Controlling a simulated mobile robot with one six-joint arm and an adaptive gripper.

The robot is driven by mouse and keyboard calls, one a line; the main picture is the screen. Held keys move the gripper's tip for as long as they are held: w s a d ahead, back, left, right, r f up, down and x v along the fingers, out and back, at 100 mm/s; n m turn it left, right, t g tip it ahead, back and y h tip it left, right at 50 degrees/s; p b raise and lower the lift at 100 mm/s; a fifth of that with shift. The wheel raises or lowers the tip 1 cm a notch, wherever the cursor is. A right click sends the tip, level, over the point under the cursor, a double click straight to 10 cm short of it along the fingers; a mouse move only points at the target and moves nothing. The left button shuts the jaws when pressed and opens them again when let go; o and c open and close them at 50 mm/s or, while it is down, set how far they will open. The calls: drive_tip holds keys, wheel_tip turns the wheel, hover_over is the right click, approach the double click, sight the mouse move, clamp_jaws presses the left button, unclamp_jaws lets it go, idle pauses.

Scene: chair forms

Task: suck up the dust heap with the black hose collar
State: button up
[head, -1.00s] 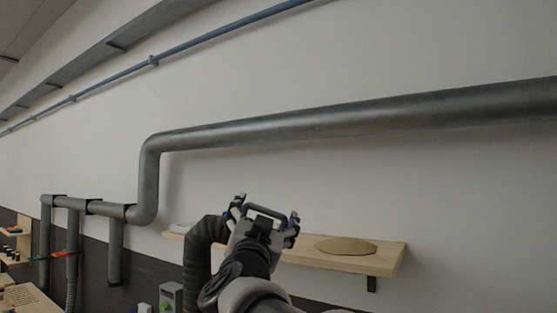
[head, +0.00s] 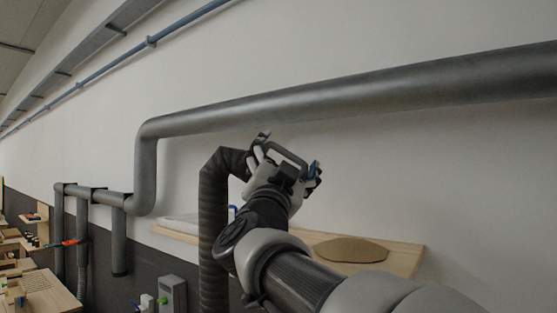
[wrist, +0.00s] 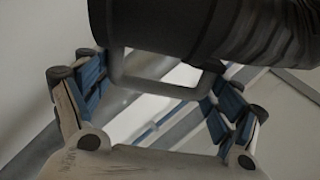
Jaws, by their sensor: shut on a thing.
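The dust heap (head: 350,249) is a low tan mound on the right part of the wooden wall shelf (head: 408,258). My gripper (head: 289,155) is up above the shelf, left of the heap and apart from it. It is shut on the black hose collar (wrist: 155,25), which crosses the top of the wrist view, with a grey loop-shaped bar below it between the fingers. The ribbed black hose (head: 213,235) hangs from the gripper on its left side. The collar's mouth cannot be made out, and my arm hides the shelf's middle.
A thick grey duct (head: 340,95) runs along the wall above the gripper, with branch pipes (head: 119,240) at left. A pale flat item (head: 180,222) lies on the shelf's left end. A grey box (head: 172,294) is below. A workbench (head: 45,290) stands lower left.

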drive_tip(key=d+f+b, duration=0.6)
drive_tip(key=f+b, duration=0.1)
drive_tip(key=b, duration=0.1)
drive_tip(key=shift+w+d+f, duration=0.15)
drive_tip(key=shift+w, duration=0.25)
idle(0.6)
idle(1.3)
wheel_tip(320, 180, up, 10)
drive_tip(key=p, duration=0.8)
drive_tip(key=shift+p, duration=0.4)
